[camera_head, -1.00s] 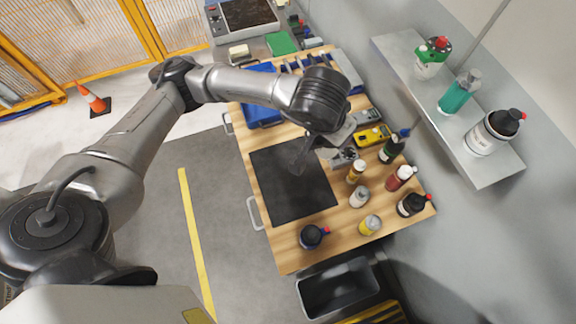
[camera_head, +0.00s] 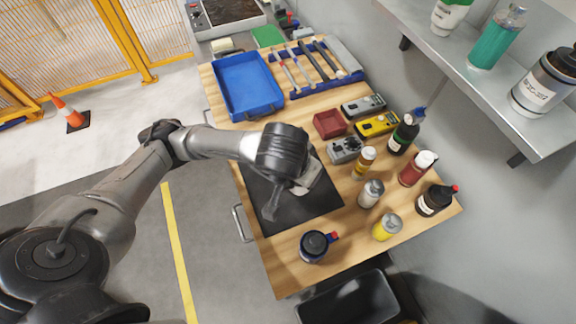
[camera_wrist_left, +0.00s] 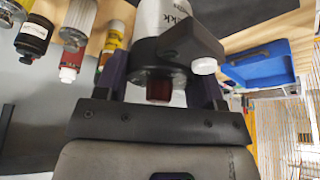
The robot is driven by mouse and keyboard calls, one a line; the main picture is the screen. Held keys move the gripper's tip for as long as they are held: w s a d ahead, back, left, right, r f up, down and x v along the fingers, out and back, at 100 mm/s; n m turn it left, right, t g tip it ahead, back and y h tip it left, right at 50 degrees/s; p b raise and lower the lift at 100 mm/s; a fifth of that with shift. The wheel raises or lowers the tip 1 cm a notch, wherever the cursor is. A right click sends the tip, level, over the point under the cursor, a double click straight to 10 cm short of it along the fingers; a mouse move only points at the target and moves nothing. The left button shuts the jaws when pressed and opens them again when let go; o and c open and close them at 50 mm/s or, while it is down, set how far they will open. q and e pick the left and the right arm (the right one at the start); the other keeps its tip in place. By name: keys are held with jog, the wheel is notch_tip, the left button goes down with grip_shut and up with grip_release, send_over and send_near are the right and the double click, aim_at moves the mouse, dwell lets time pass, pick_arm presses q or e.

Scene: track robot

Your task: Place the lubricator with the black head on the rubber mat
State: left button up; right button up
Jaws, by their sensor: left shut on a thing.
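My left gripper (camera_head: 271,204) is over the black rubber mat (camera_head: 312,217) on the wooden workbench, in the head view. In the left wrist view the gripper (camera_wrist_left: 160,88) is shut on a lubricator with a black head (camera_wrist_left: 180,42), a silver body with dark lettering, and a white knob at its side. A dark red part shows between the fingers. The lubricator's far end is cut off by the top of the wrist view. In the head view my wrist hides much of it, and I cannot tell whether it touches the mat. My right gripper is out of view.
Several bottles stand right of the mat, including a yellow one (camera_head: 386,228) and a black one (camera_head: 435,201). A dark blue container (camera_head: 315,246) stands near the front edge. Behind are a blue tray (camera_head: 247,84) and a red box (camera_head: 330,124). A shelf (camera_head: 470,92) overhangs the right.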

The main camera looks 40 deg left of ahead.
pick_arm(q)
jog(key=shift+w+a+f+b, duration=0.25)
jog(key=shift+w+a+f, duration=0.55)
jog(key=shift+a+f, duration=0.65)
jog(key=shift+w+a+f+b, duration=0.2)
jog(key=shift+w+a+f, duration=0.75)
jog(key=shift+f, duration=0.75)
jog(key=shift+w+a+f+b, duration=0.25)
jog(key=shift+w+a+f, duration=0.35)
jog(key=shift+a+f, duration=0.9)
jog(key=shift+f, duration=0.15)
jog(key=o, duration=0.6)
jog(key=shift+f, duration=0.1)
jog(key=shift+c, duration=0.2)
jog(key=o, duration=0.5)
jog(key=shift+c, duration=0.2)
